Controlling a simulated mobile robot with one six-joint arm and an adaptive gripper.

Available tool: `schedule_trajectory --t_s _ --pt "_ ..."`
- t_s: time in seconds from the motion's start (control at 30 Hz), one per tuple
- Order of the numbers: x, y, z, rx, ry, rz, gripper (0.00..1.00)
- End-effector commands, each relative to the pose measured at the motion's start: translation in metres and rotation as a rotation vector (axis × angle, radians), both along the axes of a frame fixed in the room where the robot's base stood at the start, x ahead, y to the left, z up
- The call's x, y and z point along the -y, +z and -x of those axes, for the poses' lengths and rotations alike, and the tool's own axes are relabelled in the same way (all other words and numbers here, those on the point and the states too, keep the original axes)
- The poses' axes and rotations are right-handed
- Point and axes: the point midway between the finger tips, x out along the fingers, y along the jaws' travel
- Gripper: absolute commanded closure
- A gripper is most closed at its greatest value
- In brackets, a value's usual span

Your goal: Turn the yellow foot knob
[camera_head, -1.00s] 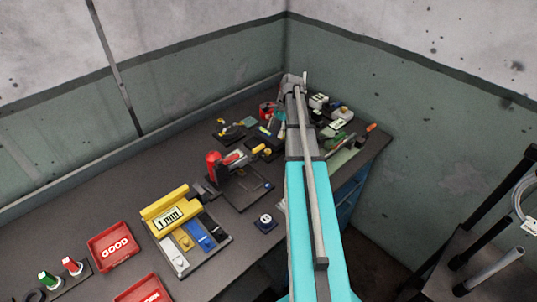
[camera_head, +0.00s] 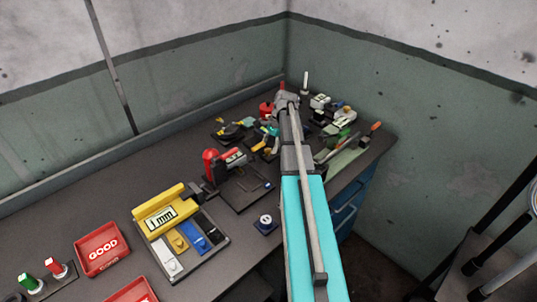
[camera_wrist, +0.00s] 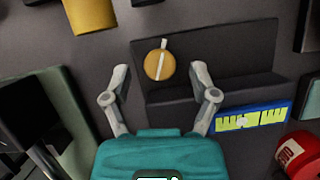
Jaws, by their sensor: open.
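A round yellow knob (camera_wrist: 158,66) with a white bar across it sits on a dark block (camera_wrist: 240,62) in the wrist view. The bar runs nearly up and down in the picture. My gripper (camera_wrist: 160,73) is open, with one finger on each side of the knob in the picture and nothing between the fingers. The fingers look apart from the knob; the height gap is hard to judge. In the head view my arm hides much of this part of the bench, and I cannot make out the knob there.
In the wrist view a blue piece with yellow-green panels (camera_wrist: 250,118) and a red cylinder (camera_wrist: 299,154) lie right of my gripper. A yellow cylinder (camera_wrist: 90,15) stands at upper left. In the head view a red tray (camera_head: 102,249) and yellow gauge (camera_head: 162,213) occupy the bench's left.

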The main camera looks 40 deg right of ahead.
Motion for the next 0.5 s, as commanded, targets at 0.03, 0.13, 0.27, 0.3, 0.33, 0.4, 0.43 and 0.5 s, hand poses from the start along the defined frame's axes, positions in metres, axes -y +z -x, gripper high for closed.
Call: schedule_trajectory --t_s 0.03,0.13,0.27,0.3,0.33,0.4,0.43,0.5 --pt "-0.002 -0.007 0.000 0.000 0.000 0.000 0.24" --pt "-0.004 -0.012 0.000 0.000 0.000 0.000 0.24" --pt "-0.006 -0.016 0.000 0.000 0.000 0.000 0.24" --pt "-0.006 -0.016 0.000 0.000 0.000 0.000 0.24" --pt "-0.006 -0.017 0.000 0.000 -0.001 0.000 0.24" --pt "-0.007 -0.017 0.000 0.000 -0.001 0.000 0.24" --pt "-0.007 -0.017 0.000 0.000 -0.001 0.000 0.24" --pt "-0.007 -0.017 0.000 0.000 -0.001 0.000 0.24"
